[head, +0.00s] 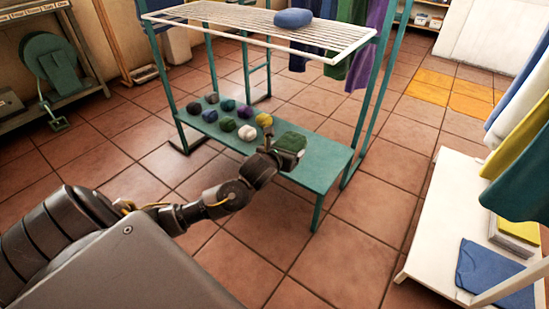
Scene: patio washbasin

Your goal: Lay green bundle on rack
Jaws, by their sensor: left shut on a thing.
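The dark green bundle (291,142) is at the right end of the row of bundles, over the teal lower shelf. My left gripper (283,153) is shut on it; my arm partly covers the fingers. I cannot tell whether the bundle touches the shelf or is just above it. The rack (230,29) is a white wire shelf at the top of the teal frame, above and behind my gripper. A blue bundle (293,18) lies at its right part. My right gripper is not in view.
The teal lower shelf (318,160) holds several other bundles, among them a white one (247,133) and a yellow one (264,119). Teal posts (370,90) flank the rack. Cloths (362,50) hang behind it. A white table (440,225) with a folded blue cloth (490,268) stands at right.

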